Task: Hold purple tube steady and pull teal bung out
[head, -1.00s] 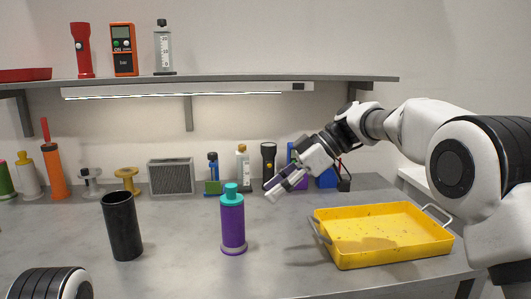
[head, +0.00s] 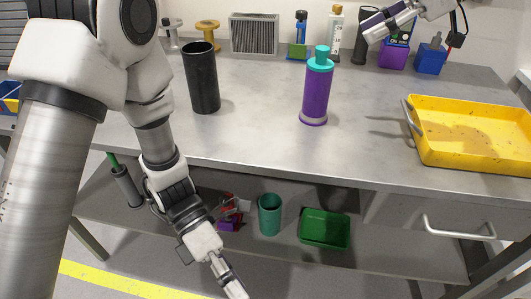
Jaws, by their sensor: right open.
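The purple tube (head: 315,92) stands upright on the grey workbench, with a pale ring at its foot. The teal bung (head: 322,54) sits in its top, with a wide collar and a narrower knob. My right gripper (head: 372,30) is at the upper right, open and empty, above the bench and apart from the tube, to its right and farther back. My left gripper (head: 232,285) hangs low in front of the bench, pointing down near the bottom edge of the view. Its fingers look narrow from this side, so their opening does not show. Neither gripper touches the tube.
A black cup (head: 201,80) stands left of the tube. A yellow tray (head: 475,135) with metal handles lies at the right. Bottles and a speaker-like box (head: 254,34) line the back. A lower shelf holds a green cup (head: 269,215) and green bin (head: 324,230). Bench around the tube is clear.

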